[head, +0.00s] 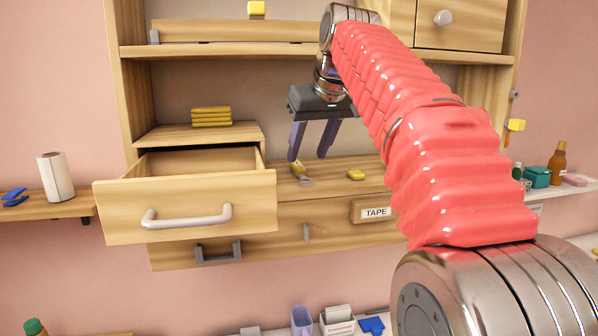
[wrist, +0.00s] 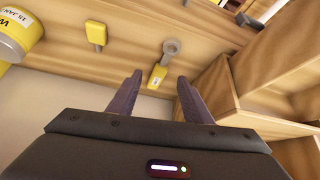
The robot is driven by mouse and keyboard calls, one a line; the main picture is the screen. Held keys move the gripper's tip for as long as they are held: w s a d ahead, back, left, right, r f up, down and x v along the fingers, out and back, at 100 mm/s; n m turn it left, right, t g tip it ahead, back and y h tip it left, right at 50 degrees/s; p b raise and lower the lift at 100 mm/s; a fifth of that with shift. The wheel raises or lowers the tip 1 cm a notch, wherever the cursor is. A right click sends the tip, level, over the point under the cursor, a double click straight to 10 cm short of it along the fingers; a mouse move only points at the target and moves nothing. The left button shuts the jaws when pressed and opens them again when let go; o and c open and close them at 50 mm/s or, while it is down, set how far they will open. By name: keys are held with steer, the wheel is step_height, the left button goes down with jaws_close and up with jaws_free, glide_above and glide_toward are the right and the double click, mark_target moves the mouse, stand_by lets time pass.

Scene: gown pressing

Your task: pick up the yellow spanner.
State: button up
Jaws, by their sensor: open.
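The yellow spanner, with a grey ring head and a yellow handle, lies on the wooden shelf top right of the open drawer in the head view (head: 298,169). In the wrist view (wrist: 158,74) its handle end shows between and beyond my fingertips, with the ring head farther up the picture. My gripper (head: 308,158) is open and empty, its two purple fingers pointing down above the spanner. It also shows in the wrist view (wrist: 160,78). The fingers look apart from the spanner; the exact height gap is hard to tell.
A smaller yellow piece (head: 356,175) lies right of the spanner. The pulled-out drawer (head: 185,205) stands left, with a stack of yellow items (head: 211,117) on the box above it. A TAPE label (head: 376,212) is on the front.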

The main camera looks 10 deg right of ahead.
mark_target(302, 168)
steer(key=shift+x, duration=2.5)
steer(key=shift+a, duration=0.1)
jaws_close()
